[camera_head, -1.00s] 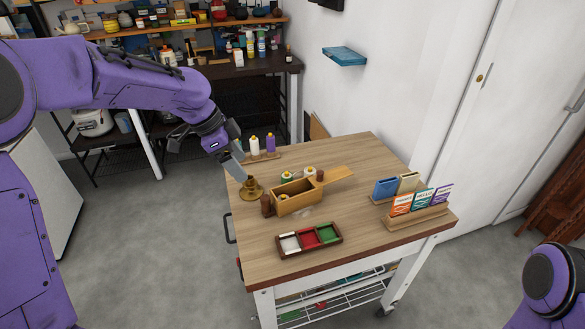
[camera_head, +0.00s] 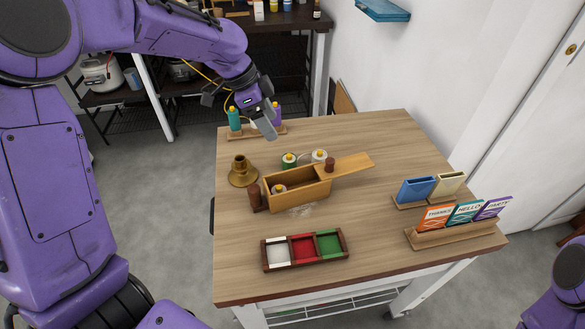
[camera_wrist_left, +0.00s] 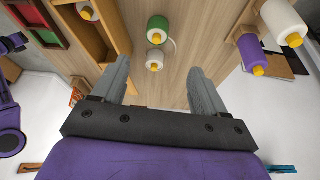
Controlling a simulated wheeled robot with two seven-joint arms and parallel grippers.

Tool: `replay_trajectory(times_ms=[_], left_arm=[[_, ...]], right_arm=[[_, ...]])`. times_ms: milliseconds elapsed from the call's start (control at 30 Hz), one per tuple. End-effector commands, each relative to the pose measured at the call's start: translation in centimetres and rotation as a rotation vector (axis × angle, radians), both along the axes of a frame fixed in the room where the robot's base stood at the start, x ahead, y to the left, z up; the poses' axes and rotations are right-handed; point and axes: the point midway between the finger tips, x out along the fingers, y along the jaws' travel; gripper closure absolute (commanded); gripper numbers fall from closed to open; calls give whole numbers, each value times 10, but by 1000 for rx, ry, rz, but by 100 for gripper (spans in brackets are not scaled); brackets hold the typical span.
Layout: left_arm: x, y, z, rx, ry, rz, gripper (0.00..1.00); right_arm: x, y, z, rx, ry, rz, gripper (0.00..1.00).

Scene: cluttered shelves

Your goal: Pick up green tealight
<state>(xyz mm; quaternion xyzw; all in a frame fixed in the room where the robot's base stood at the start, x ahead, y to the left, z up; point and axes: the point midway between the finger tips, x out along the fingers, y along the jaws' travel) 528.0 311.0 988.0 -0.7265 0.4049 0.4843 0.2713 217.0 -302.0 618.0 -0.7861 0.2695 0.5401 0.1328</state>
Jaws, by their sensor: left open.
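The green tealight (camera_head: 289,163) stands on the wooden table behind the sliding-lid box, with a yellow top. It also shows in the left wrist view (camera_wrist_left: 158,23), ahead of the fingers. A white tealight (camera_head: 319,158) stands close to its right; in the left wrist view it (camera_wrist_left: 154,55) lies nearer, between the finger lines. My left gripper (camera_head: 268,128) is open and empty above the table's back part, left of and behind the tealights. It appears apart from them. My right gripper is out of view.
The wooden box (camera_head: 303,193) holds another tealight (camera_head: 279,189). A brass holder (camera_head: 242,172) stands to the left. A candle stand with a purple candle (camera_head: 277,115) is behind the gripper. A three-colour tray (camera_head: 346,254) and card rack (camera_head: 457,236) are nearer. The table's centre right is clear.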

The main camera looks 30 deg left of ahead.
Motion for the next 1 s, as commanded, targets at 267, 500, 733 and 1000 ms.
replay_trajectory(times_ms=[267,500,733,1000], left_arm=[[3,-6,-38,1,5,-2,27],[11,-20,-70,1,3,-3,27],[15,-40,-103,2,5,-3,27],[19,-45,-116,1,-1,-3,27]], right_arm=[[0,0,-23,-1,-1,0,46],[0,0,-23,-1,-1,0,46],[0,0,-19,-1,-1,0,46],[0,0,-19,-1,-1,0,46]])
